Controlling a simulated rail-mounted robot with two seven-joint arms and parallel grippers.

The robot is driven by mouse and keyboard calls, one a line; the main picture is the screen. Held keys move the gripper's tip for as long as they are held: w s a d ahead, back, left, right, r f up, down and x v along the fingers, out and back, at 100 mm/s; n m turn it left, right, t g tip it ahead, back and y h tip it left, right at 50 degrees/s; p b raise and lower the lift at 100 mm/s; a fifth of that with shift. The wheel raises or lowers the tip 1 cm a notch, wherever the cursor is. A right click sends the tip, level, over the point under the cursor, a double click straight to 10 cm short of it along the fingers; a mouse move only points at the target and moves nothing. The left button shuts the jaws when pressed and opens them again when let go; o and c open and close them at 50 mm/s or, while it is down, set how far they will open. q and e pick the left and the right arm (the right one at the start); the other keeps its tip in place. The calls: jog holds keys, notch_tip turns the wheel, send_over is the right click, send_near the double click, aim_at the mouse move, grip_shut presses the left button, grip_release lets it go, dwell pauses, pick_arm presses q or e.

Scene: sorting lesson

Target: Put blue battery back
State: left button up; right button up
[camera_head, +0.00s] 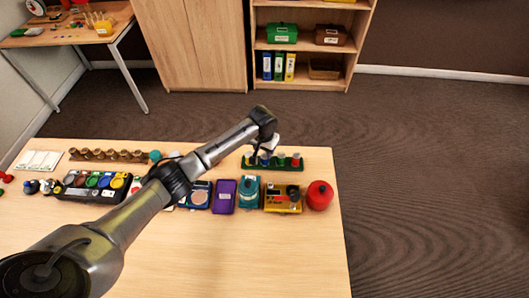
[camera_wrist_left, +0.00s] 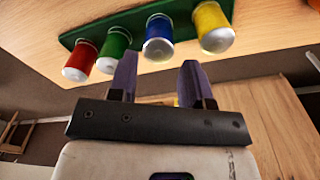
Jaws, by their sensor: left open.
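The green battery rack (camera_head: 272,168) stands on the table, right of its middle, under my left gripper (camera_head: 268,148). The left wrist view shows the rack (camera_wrist_left: 75,40) with a red battery (camera_wrist_left: 79,61), a green battery (camera_wrist_left: 113,51), the blue battery (camera_wrist_left: 158,40) and a yellow battery (camera_wrist_left: 213,28) side by side in it. My left gripper, also in the left wrist view (camera_wrist_left: 158,66), is open. Its two fingers are apart, with the blue battery roughly in line with the gap. I cannot tell whether they touch it. My right gripper is not in view.
A purple box (camera_head: 223,197), a teal device (camera_head: 249,192), a yellow device (camera_head: 283,198) and a red round object (camera_head: 319,195) line up before the rack. A wooden peg row (camera_head: 110,155) and a tray of coloured discs (camera_head: 92,184) lie left. The front right tabletop is clear.

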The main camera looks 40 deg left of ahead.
aim_at(263, 156)
pick_arm(q)
notch_tip(263, 156, up, 9)
jog(key=p, duration=0.2)
jog(key=shift+s, duration=0.3)
dwell(0.3)
